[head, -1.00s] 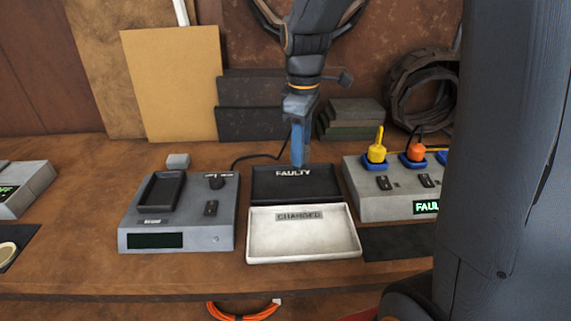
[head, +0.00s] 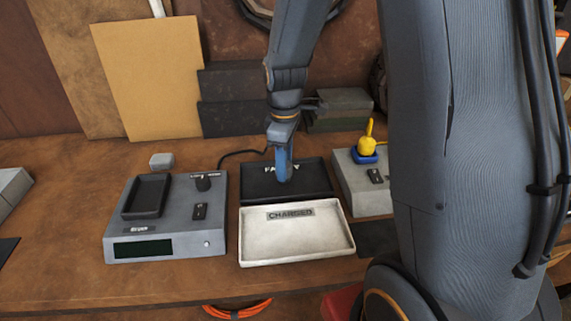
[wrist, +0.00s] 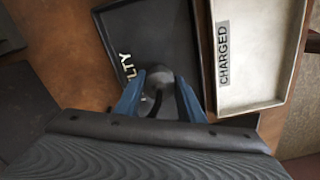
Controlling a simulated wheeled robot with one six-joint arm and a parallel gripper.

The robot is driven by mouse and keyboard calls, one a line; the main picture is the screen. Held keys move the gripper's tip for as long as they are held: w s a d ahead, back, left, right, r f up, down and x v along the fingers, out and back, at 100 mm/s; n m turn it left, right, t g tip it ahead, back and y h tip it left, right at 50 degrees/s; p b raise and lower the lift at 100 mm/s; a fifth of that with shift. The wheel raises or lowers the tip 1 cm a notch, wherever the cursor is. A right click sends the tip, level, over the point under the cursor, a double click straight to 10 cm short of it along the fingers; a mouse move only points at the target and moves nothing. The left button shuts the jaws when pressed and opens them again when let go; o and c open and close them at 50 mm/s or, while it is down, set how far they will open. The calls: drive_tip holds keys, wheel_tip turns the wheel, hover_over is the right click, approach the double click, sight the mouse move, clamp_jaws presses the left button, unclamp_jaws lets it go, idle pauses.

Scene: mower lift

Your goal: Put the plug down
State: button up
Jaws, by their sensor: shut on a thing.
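My gripper (head: 284,174) points down over the black tray marked FAULTY (head: 318,183), its tips in front of the tray's lettering. In the wrist view the two blue fingers (wrist: 160,90) are shut on a dark grey plug (wrist: 157,76) with a short black cord (wrist: 156,104). The plug is over the FAULTY tray near its lettering. I cannot tell whether it touches the tray floor. In the head view the fingers hide the plug.
The white CHARGED tray (head: 298,245) lies directly in front of the FAULTY tray. A grey tester (head: 185,235) stands to the left. A grey charger box (head: 358,190) with a yellow plug (head: 366,138) stands to the right, partly behind my arm.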

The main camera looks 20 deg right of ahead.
drive_tip(key=shift+f, duration=0.3)
drive_tip(key=shift+f, duration=0.1)
drive_tip(key=o, duration=1.1)
wheel_tip(320, 180, up, 12)
drive_tip(key=b, duration=0.2)
drive_tip(key=s+f+m, duration=0.3)
drive_tip(key=s, duration=0.1)
drive_tip(key=s+f+m, duration=0.3)
drive_tip(key=s+m, duration=0.1)
drive_tip(key=s, duration=0.1)
drive_tip(key=s+f+m, duration=0.3)
drive_tip(key=s+m, duration=0.1)
drive_tip(key=shift+s+d+t, duration=0.15)
drive_tip(key=shift+d+t, duration=0.05)
drive_tip(key=shift+t, duration=0.2)
